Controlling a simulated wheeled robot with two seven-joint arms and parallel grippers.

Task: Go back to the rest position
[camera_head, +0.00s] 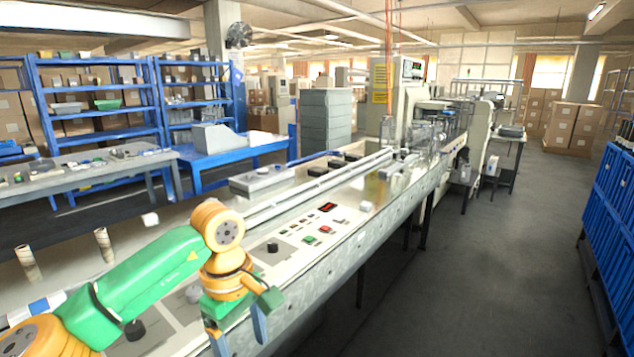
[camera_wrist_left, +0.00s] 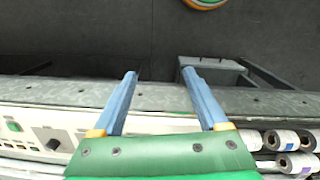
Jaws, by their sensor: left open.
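My left arm comes in from the lower left, and its green and orange wrist is bent down over the front edge of the machine. My left gripper (camera_head: 239,335) has two blue fingers spread apart. In the left wrist view the gripper (camera_wrist_left: 160,75) is open, with nothing between the fingertips. The fingers reach across the grey front edge of the machine (camera_wrist_left: 75,95), with dark floor beyond them. My right gripper is in neither view.
A control panel with a green button (camera_head: 309,240) and a red button (camera_head: 325,229) lies right of the wrist. White rolls (camera_wrist_left: 287,140) lie close by in the wrist view. Blue shelves (camera_head: 97,100) stand at the back left. The aisle floor (camera_head: 480,270) at right is clear.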

